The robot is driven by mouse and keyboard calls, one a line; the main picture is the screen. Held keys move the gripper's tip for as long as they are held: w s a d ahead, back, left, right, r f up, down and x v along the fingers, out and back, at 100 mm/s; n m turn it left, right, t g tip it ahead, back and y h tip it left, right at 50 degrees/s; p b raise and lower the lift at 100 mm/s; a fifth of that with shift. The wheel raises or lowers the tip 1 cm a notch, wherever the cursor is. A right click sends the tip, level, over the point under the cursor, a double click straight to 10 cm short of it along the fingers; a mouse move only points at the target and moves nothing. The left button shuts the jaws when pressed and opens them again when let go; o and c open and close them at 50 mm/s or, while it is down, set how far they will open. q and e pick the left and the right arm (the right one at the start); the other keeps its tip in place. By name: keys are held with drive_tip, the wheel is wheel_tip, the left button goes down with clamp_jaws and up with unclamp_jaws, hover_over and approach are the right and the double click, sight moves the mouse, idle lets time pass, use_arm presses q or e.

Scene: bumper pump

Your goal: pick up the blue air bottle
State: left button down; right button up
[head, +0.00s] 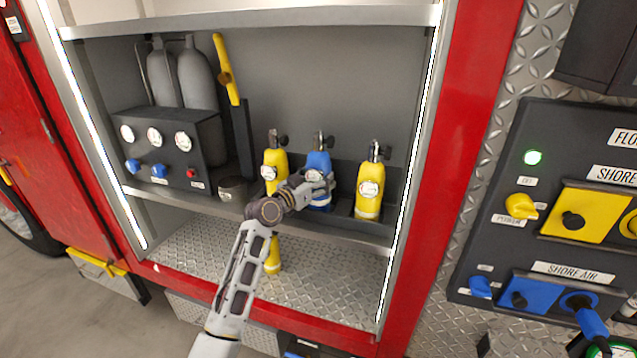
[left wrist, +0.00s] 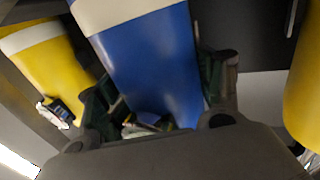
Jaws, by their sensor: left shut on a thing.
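The blue air bottle (head: 319,163) stands upright on the cabinet shelf between two yellow bottles, with its valve at the top. My left gripper (head: 318,184) is at the bottle's middle and hides part of it. In the left wrist view the blue bottle (left wrist: 150,65) fills the space between the two fingers (left wrist: 158,95), and they are shut on it. I cannot tell whether its base is clear of the shelf. My right gripper is not in view.
One yellow bottle (head: 276,161) stands close on the left, another (head: 369,187) on the right. A gauge box (head: 168,150) and a small cup (head: 232,188) are farther left. The shelf's front edge (head: 345,236) runs below. The red cabinet frame (head: 440,150) is to the right.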

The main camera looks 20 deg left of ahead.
sight(316, 152)
use_arm(q)
wheel_tip(316, 152, up, 9)
drive_tip(key=shift+r, duration=0.1)
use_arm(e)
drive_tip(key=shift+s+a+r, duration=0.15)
use_arm(q)
drive_tip(key=shift+s, duration=0.1)
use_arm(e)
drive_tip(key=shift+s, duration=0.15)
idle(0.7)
